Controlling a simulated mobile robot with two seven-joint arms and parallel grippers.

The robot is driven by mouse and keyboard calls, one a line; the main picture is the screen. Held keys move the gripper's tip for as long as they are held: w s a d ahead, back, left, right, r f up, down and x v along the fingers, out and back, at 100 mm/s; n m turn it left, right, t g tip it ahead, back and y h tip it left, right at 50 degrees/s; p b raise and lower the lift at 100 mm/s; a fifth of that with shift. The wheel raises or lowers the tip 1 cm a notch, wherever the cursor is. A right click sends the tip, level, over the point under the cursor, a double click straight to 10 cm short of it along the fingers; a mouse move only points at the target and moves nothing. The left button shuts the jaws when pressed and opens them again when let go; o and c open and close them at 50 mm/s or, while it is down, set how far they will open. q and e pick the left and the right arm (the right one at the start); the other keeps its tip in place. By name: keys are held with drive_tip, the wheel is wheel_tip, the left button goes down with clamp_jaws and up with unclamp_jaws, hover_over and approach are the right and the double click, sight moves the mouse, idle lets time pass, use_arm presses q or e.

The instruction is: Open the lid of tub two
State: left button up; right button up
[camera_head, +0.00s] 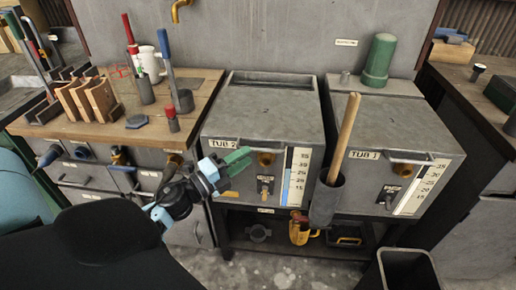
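Tub two (262,115) is a grey metal box in the middle, with a "TUB 2" label at the upper left of its front and a level scale at the right. Its flat grey lid (265,108) looks down and closed. My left gripper (238,160), with light blue parts and green fingers, is in front of the tub's upper front, just below the label. The fingers are close together; I cannot tell whether they touch or hold anything. My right gripper is not in view.
Tub one (385,150) stands to the right, with a green cylinder (379,60) behind its top. A wooden-handled tool stands in a dark holder (326,197) between the tubs. A cluttered wooden bench (120,130) is at left. A dark bin (408,268) stands at lower right.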

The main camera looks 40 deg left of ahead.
sight(257, 150)
use_arm(q)
drive_tip(key=shift+p+x, duration=0.35)
drive_tip(key=shift+x, duration=2.25)
drive_tip(key=shift+c, duration=0.2)
clamp_jaws()
